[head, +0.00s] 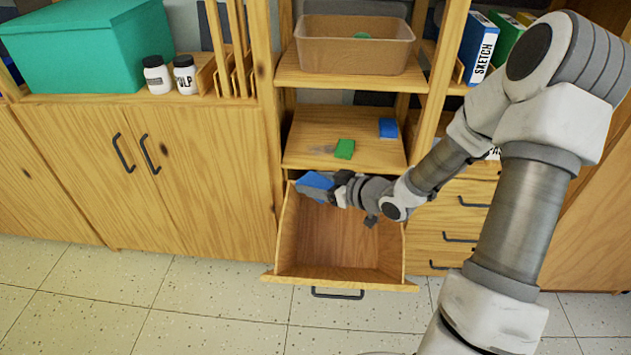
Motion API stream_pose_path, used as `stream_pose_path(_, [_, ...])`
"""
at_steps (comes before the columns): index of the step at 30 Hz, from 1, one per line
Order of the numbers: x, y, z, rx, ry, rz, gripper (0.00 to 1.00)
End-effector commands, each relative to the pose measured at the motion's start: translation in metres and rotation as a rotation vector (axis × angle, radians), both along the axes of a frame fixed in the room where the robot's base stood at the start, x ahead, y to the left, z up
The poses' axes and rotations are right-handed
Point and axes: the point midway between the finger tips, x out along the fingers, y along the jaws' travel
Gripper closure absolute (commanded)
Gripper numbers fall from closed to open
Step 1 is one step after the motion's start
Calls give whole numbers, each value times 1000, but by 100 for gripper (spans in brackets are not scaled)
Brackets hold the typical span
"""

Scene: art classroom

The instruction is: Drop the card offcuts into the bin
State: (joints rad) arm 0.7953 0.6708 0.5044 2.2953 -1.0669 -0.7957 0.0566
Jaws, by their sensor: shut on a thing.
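My gripper (322,189) is shut on a blue piece (314,180), seemingly a card offcut, above the back left of an open wooden drawer. A green piece (345,149) lies on the low shelf (300,155) behind the drawer. Another blue piece (388,127) lies farther back and to the right on that shelf. A brown open tub (354,53), which may be the bin, stands on the shelf above. A bit of something green (361,35) shows inside it; the tub's floor is mostly hidden.
The open drawer (340,274) juts out and its visible inside looks empty. A teal box (85,45) and two white jars (158,75) (185,75) stand on the left cabinet. Upright binders (478,45) stand right of the tub. The floor in front is clear.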

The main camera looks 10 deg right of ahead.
Motion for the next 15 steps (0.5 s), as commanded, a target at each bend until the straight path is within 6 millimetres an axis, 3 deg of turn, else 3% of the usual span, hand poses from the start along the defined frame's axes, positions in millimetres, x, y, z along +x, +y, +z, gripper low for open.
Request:
stream_pose_path(5, [0,0,1,0,0,0,85])
stream_pose_path(6, [0,0,1,0,0,0,27])
stream_pose_path(11, [0,0,1,0,0,0,0])
stream_pose_path(15, [0,0,1,0,0,0,0])
